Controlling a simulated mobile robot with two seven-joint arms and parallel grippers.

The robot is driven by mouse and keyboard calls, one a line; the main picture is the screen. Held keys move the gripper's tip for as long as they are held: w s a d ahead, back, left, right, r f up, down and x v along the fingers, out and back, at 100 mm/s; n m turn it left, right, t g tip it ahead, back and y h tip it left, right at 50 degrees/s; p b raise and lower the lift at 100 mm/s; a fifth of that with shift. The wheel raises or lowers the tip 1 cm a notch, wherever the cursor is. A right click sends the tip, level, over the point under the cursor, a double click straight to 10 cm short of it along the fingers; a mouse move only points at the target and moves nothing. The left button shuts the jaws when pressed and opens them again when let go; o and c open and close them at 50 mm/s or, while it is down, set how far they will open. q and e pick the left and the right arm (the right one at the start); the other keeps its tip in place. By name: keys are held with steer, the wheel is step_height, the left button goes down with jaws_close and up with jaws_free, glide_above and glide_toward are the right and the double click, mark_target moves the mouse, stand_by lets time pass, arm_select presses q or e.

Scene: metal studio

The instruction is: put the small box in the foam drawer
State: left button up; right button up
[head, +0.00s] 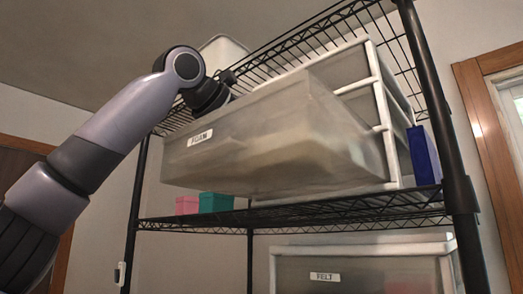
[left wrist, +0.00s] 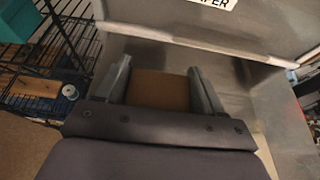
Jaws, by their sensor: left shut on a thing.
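The foam drawer (head: 290,135), labelled FOAM, is a translucent grey drawer pulled well out of its white-framed unit. My left arm comes in from the left, and its hand reaches over the drawer's upper left edge; the fingers are hidden in the head view. In the left wrist view my left gripper (left wrist: 160,78) is shut on the small box (left wrist: 160,92), a plain brown block between the two fingers. Grey drawer walls show around and beyond it. How far the box is above the drawer floor I cannot tell. My right gripper is in neither view.
The unit stands on a black wire rack (head: 300,212). Pink (head: 187,205) and teal (head: 216,202) boxes sit below the drawer, and a blue one (head: 423,155) stands at right. A FELT drawer (head: 355,275) is lower down. A drawer front labelled PAPER (left wrist: 250,18) lies beyond my gripper.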

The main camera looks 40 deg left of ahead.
arm_select(q)
steer(key=shift+f, duration=0.45)
steer(key=o, duration=1.1)
steer(key=shift+r, duration=0.1)
steer(key=shift+r, duration=0.55)
steer(key=p+v, duration=0.1)
steer(key=v, duration=1.1)
steer(key=shift+f, duration=0.1)
